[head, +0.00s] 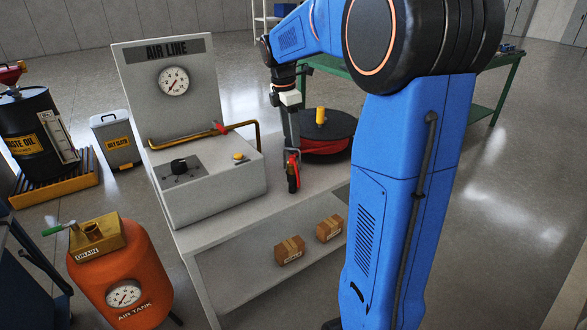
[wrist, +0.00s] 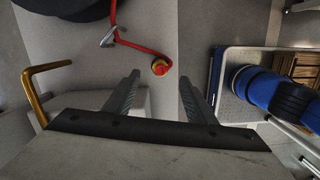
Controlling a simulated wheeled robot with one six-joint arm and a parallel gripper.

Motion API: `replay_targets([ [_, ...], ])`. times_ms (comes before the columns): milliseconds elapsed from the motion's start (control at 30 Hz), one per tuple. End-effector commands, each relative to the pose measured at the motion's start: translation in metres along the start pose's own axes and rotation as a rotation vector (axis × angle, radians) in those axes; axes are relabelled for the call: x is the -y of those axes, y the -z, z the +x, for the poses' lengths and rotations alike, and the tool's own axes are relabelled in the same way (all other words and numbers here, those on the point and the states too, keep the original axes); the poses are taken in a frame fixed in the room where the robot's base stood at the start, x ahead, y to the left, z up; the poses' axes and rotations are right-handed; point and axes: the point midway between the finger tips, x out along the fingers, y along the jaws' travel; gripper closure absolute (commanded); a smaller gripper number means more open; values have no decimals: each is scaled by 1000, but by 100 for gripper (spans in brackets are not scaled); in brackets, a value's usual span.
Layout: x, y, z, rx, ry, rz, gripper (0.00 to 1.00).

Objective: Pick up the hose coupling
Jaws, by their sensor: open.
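My gripper is open, with clear gaps on both sides of the coupling, and holds nothing. The red hose (wrist: 137,46) runs up from the coupling past a silver bracket (wrist: 108,38).
A grey air line panel (head: 200,190) with a gauge stands on the bench, left of my gripper. Its brass pipe (head: 245,126) sticks out toward my gripper and also shows in the wrist view (wrist: 35,92). Two small boxes (head: 290,250) sit on the lower shelf.

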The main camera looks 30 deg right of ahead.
Motion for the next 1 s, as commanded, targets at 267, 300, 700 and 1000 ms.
replay_targets([
  [267,0,0,37,0,1,0,49],
  [300,0,0,39,0,0,0,49],
  [700,3,6,79,0,2,0,49],
  [1000,3,5,94,0,-1,0,49],
])
